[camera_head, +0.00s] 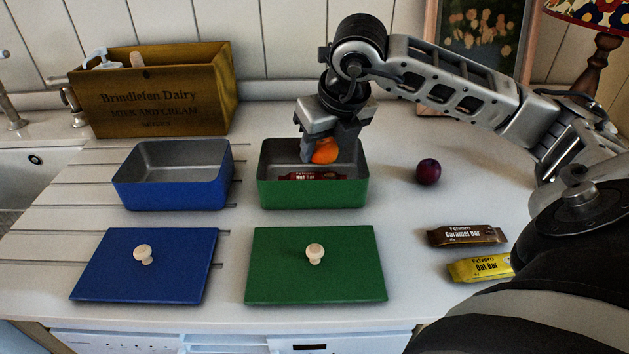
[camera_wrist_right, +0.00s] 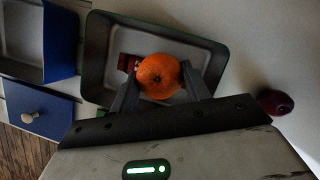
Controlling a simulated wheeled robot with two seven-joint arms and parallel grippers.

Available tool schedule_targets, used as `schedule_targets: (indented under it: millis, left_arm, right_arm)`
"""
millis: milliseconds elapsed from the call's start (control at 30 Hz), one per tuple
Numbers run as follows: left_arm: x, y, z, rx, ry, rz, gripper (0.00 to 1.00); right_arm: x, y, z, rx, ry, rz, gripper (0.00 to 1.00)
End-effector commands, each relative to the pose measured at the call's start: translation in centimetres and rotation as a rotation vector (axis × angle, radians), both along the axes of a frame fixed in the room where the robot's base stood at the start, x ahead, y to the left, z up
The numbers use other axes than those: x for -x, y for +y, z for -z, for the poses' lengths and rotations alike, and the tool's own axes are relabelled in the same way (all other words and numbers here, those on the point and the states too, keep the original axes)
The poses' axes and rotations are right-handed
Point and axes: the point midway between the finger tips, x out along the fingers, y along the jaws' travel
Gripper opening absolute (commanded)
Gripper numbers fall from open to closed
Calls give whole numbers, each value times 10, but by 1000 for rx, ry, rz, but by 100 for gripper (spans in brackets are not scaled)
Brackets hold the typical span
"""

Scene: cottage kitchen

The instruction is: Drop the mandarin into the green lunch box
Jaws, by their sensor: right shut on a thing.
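The orange mandarin (camera_head: 325,151) is held between the fingers of my right gripper (camera_head: 322,150), over the open green lunch box (camera_head: 312,194). In the right wrist view the mandarin (camera_wrist_right: 159,76) sits between the two fingertips, with the green box's rim (camera_wrist_right: 222,60) around it. A dark red nut bar (camera_head: 312,176) lies inside the green box, partly hidden by its front wall. The fruit's exact height relative to the rim is hard to tell. My left gripper is not in view.
An open, empty blue box (camera_head: 172,193) stands left of the green one. Blue (camera_head: 145,270) and green (camera_head: 315,275) lids lie in front. A plum (camera_head: 428,172), a caramel bar (camera_head: 466,235) and an oat bar (camera_head: 480,268) lie right. A wooden crate (camera_head: 160,95) stands behind.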

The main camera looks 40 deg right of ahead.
Motion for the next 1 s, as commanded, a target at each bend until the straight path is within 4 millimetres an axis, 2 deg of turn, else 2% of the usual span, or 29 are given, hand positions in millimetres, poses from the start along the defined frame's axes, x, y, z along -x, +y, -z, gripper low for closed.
schedule_targets:
  millis: [233,267,300,333,600,733,867,1000]
  left_arm:
    - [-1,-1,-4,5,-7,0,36]
    - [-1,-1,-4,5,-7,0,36]
    - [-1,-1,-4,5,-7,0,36]
    - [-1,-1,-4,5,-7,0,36]
    - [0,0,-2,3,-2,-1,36]
    - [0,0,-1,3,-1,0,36]
    - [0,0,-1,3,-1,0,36]
    - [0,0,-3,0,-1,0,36]
  right_arm:
    - [0,0,0,1,-1,0,24]
    - [0,0,0,1,-1,0,55]
    - [0,0,0,1,-1,0,66]
    - [0,0,0,1,-1,0,72]
    - [0,0,0,1,0,0,72]
    - [3,0,-8,1,-2,0,72]
    - [10,2,-28,3,-7,-1,72]
    - [23,5,-61,1,-8,0,72]
